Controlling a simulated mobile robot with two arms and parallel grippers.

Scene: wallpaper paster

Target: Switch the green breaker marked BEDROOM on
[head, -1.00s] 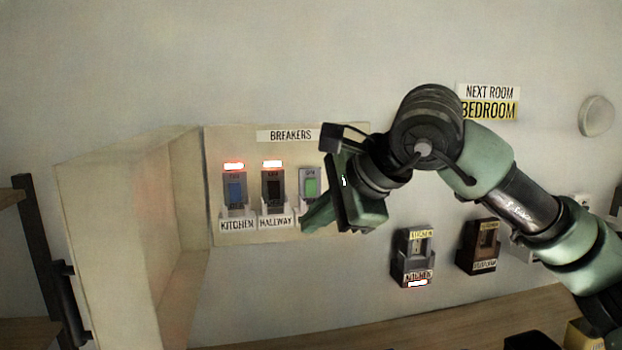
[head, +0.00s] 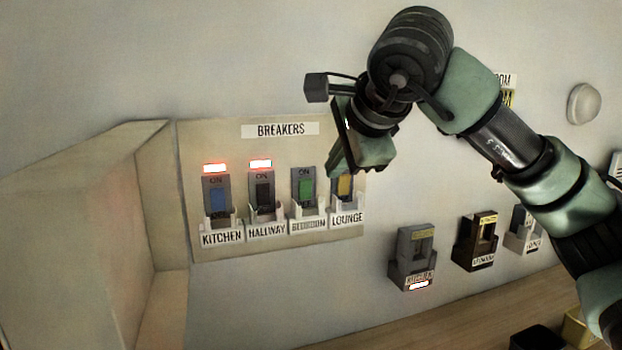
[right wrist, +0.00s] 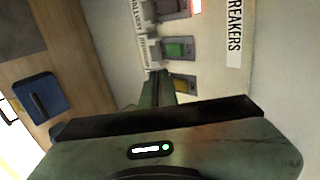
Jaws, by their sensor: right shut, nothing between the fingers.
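The green BEDROOM breaker (head: 306,189) is third from left on the BREAKERS panel (head: 220,135), above its partly blurred label. No lit lamp shows above it; its rocker's tilt is too small to tell. It also shows in the right wrist view (right wrist: 176,48). My right gripper (head: 333,170) is shut and empty, its tips just right of the green breaker's upper part, in front of the yellow LOUNGE breaker (head: 345,186) and partly hiding it. In the right wrist view the shut fingers (right wrist: 158,84) point at the panel between the green and yellow breakers. My left gripper is out of view.
The blue KITCHEN breaker (head: 217,200) and dark HALLWAY breaker (head: 263,194) have red lamps lit above. An open cabinet door (head: 90,230) stands left of the panel. Wall switches, including KITCHEN (head: 412,258), sit lower right, above a wooden counter (head: 450,318).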

